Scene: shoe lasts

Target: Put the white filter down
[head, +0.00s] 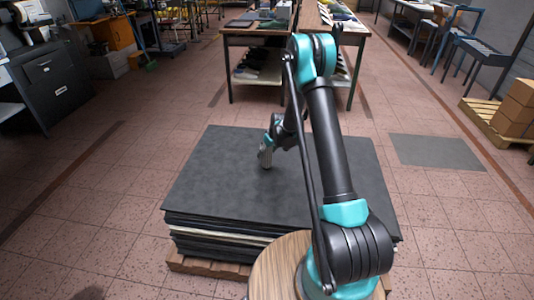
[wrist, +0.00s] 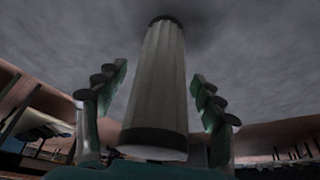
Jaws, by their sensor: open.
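The white filter (wrist: 158,85) is a pleated, off-white cylinder with dark end bands. In the wrist view it is between the two fingers of my gripper (wrist: 160,92), with a gap on each side. My gripper is open around it. The filter's far end meets the dark grey top surface (wrist: 255,45) and appears to rest on it.
The stack lies on a wooden pallet (head: 205,267), and its top is otherwise bare. A wooden table (head: 340,39) with shelves stands behind it. A grey mat (head: 437,152) lies on the floor at right. Boxes (head: 515,108) sit on a pallet at far right.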

